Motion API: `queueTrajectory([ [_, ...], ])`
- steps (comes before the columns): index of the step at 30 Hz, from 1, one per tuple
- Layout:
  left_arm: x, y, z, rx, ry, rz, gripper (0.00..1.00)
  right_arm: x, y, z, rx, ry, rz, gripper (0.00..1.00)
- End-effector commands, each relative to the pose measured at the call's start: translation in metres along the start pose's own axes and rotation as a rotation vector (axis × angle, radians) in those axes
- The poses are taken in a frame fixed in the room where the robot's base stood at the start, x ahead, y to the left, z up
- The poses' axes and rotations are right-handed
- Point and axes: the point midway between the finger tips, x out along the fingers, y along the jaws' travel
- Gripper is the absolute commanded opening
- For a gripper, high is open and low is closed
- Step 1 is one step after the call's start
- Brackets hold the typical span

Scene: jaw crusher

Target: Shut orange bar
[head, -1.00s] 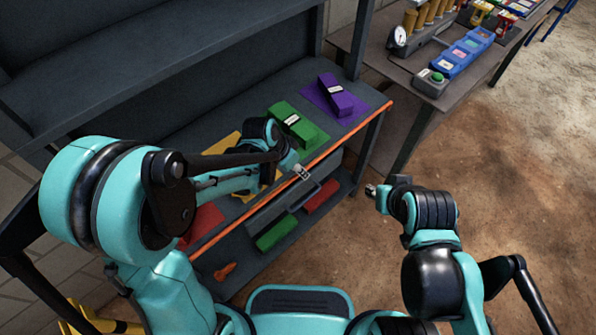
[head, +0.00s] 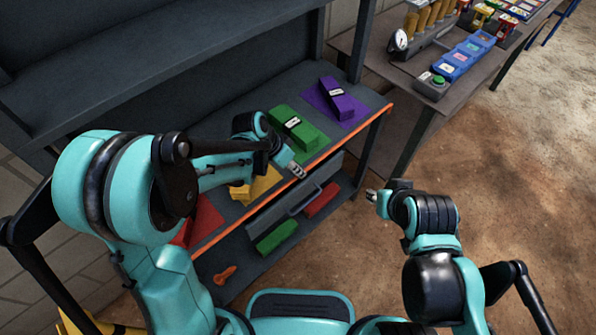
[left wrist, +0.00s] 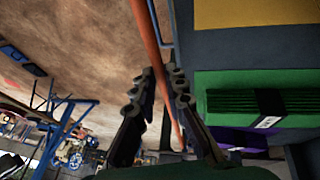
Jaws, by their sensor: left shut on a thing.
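The orange bar (head: 345,141) runs along the front edge of the dark workbench. My left gripper (head: 297,170) is at the middle of this bar. In the left wrist view, the orange bar (left wrist: 149,30) passes down between the two fingers of my left gripper (left wrist: 161,78), which is shut on it. The exact contact is hard to see. My right gripper (head: 371,195) is out in front of the bench, apart from the bar. Its fingers are too small to tell their opening.
Purple (head: 337,98), green (head: 293,126) and yellow (head: 258,188) blocks lie on the bench. A grey panel with a handle (head: 305,200) is below the bar. Red (head: 323,200) and green (head: 277,236) blocks lie on the lower shelf.

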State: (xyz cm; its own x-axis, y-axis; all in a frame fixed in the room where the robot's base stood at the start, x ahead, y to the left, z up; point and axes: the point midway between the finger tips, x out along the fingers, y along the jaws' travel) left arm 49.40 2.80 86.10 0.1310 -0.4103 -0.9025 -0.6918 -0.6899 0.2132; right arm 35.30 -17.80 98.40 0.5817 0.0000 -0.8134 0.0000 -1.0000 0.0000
Motion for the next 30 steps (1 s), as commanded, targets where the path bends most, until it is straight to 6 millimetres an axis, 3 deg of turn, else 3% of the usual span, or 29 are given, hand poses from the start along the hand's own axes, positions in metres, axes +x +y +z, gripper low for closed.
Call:
queueTrajectory([
  [4, 0.0, -0.001, 0.0, 0.0, -0.001, -0.004, 0.0, 0.0, 0.0, 0.0, 0.0, 0.0, 0.0, 0.33],
  [5, 0.0, -0.001, 0.0, 0.0, -0.001, -0.004, 0.14, 0.0, 0.0, 0.0, 0.0, 0.0, 0.0, 0.33],
  [7, 0.0, -0.001, 0.0, 0.0, 0.0, -0.005, 0.33, 0.0, 0.0, 0.0, 0.0, 0.0, 0.0, 0.33],
  [16, -0.001, -0.001, 0.0, 0.0, 0.0, -0.004, 0.33, 0.0, 0.0, 0.0, 0.0, 0.0, 0.0, 0.33],
  [20, -0.01, 0.0, 0.0, -0.001, 0.0, -0.004, 0.33, 0.0, 0.0, 0.0, 0.0, 0.0, 0.0, 0.33],
  [30, -0.08, -0.001, 0.0, -0.002, 0.0, -0.005, 0.33, 0.0, 0.0, 0.0, 0.0, 0.0, 0.0, 0.33],
])
